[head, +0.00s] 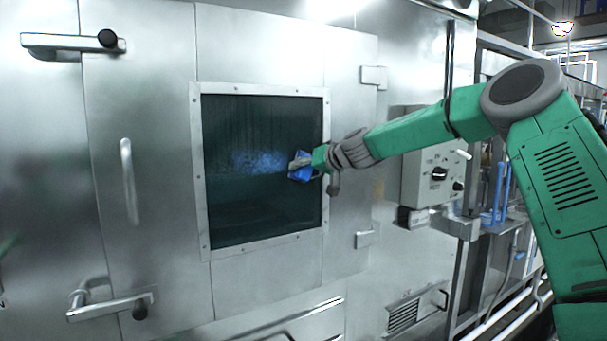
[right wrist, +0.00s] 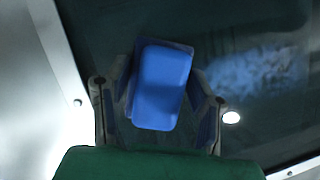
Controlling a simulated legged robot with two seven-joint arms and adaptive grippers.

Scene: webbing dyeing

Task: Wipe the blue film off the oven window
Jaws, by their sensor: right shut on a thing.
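The oven window (head: 262,215) is a dark pane in a riveted steel frame on the oven door. A patch of blue film (head: 258,162) lies around the middle of the pane, left of my right gripper. It also shows in the right wrist view (right wrist: 255,75). My right gripper (head: 301,165) is at the right part of the window, shut on a blue block-like wiping pad (right wrist: 162,85). The pad is at or very near the glass; I cannot tell if it touches. The pad sits slightly tilted between the fingers. My left gripper is not in view.
Door handles (head: 128,180) and a lower latch lever (head: 110,305) stick out left of the window. Hinges (head: 374,76) and a control box with knobs (head: 432,175) are at the right. A shelf with blue items (head: 492,215) stands farther right.

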